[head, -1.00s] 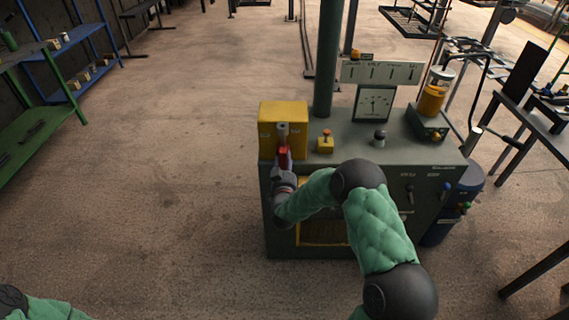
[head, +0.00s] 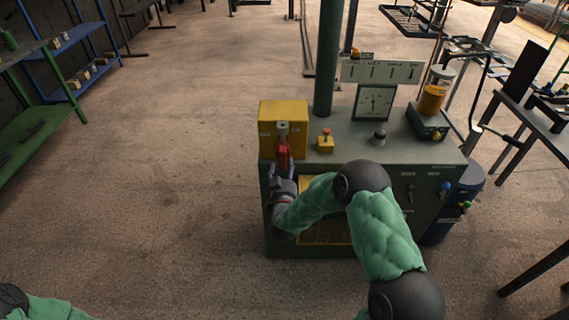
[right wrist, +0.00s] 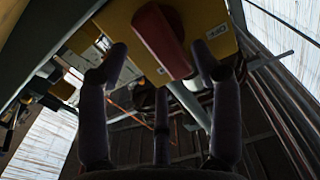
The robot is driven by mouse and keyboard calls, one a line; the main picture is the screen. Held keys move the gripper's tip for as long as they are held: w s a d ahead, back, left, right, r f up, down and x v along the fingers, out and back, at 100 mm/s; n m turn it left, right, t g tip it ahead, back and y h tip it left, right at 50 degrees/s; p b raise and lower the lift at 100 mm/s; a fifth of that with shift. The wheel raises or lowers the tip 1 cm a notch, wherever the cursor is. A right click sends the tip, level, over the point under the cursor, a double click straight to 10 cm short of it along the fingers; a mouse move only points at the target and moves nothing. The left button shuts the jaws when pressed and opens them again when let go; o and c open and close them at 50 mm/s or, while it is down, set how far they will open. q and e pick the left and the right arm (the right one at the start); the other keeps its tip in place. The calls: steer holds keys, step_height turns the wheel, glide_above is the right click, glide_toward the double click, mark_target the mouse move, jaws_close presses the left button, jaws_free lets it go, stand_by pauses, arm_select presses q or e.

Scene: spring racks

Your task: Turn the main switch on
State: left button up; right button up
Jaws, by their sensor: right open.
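The main switch is a red handle (head: 283,157) on the front of a yellow box (head: 285,116) at the left end of the green-grey machine cabinet. The handle hangs downward from a grey pivot. My right gripper (head: 281,170) is just below and in front of it, fingers spread and empty. In the right wrist view the red handle (right wrist: 162,38) lies beyond and between the open fingertips (right wrist: 160,62), with the yellow box (right wrist: 205,20) behind it. I cannot tell whether a finger touches it. My left gripper is out of view.
The cabinet top (head: 345,145) carries a small yellow button box (head: 325,142), a dial gauge (head: 375,101), a dark knob (head: 379,138) and a yellow cylinder (head: 435,92). A green post (head: 328,60) rises behind.

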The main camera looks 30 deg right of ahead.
steer(key=v, duration=0.8)
steer(key=shift+w, duration=0.1)
steer(key=s+a+f+n+g+y+p, duration=0.1)
steer(key=s+a+f+g+y, duration=0.2)
steer(key=a+f, duration=0.4)
steer(key=s+a+f+n+g+y+p, duration=0.1)
steer(key=a+f+n+g+y, duration=0.3)
steer(key=f, duration=0.6)
steer(key=s+a+f+g+y, duration=0.3)
steer(key=s+a, duration=0.3)
steer(key=s, duration=0.4)
steer(key=s+a+f+m+g+y, duration=0.1)
steer(key=s+a+f+g+y, duration=0.2)
steer(key=s, duration=0.6)
steer(key=a+f+g, duration=0.2)
steer(key=a+f, duration=0.1)
steer(key=shift+s+p, duration=0.35)
steer(key=shift+s, duration=0.05)
